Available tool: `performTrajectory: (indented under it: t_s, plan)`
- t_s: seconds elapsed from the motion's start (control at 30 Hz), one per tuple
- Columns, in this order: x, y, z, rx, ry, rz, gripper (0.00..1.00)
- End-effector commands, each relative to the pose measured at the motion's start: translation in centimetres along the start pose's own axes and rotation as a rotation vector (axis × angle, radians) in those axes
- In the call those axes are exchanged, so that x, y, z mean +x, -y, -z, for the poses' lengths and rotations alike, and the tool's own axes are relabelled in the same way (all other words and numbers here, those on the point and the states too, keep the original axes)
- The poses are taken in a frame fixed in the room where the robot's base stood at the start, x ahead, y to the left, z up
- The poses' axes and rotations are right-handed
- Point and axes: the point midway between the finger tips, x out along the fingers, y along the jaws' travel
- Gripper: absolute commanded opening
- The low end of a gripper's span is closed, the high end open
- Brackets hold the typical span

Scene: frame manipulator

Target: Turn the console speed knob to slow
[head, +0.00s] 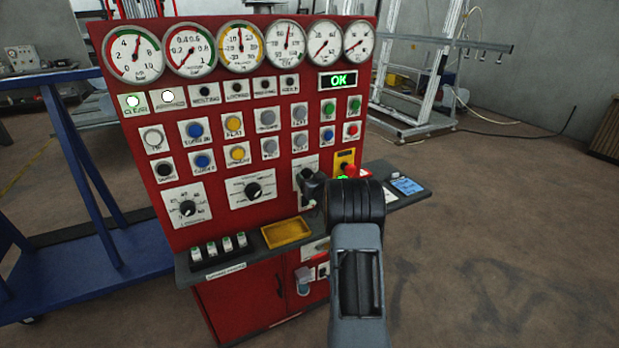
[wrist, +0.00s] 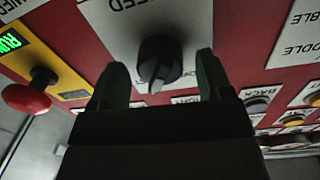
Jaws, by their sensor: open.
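The red console (head: 230,110) stands in the middle of the head view. The speed knob (wrist: 158,62) is black and round with a pale pointer, on a white plate whose lettering is partly cut off and upside down in the wrist view. Its pointer is toward the bottom of that picture. My gripper (wrist: 161,66) is open, with one dark finger on each side of the knob; I cannot tell whether either touches it. In the head view my gripper (head: 313,187) is in front of the plate (head: 302,163) and hides the knob.
A red emergency button (wrist: 28,96) on a yellow plate is close by; it also shows in the head view (head: 348,170). Two other knobs (head: 188,208) (head: 254,190) sit to the left. A grey shelf (head: 335,215) with a yellow tray (head: 286,233) juts out below.

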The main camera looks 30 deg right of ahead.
Motion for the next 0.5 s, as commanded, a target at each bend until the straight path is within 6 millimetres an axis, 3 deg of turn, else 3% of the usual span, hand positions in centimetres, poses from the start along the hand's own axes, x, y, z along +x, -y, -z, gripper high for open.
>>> performTrajectory:
  t_s: [0.37,0.5]
  plan:
    - [0.37,0.03,-0.03,0.0,0.0,0.0,0.72]
    - [0.36,0.03,-0.02,0.0,0.0,0.0,0.6]
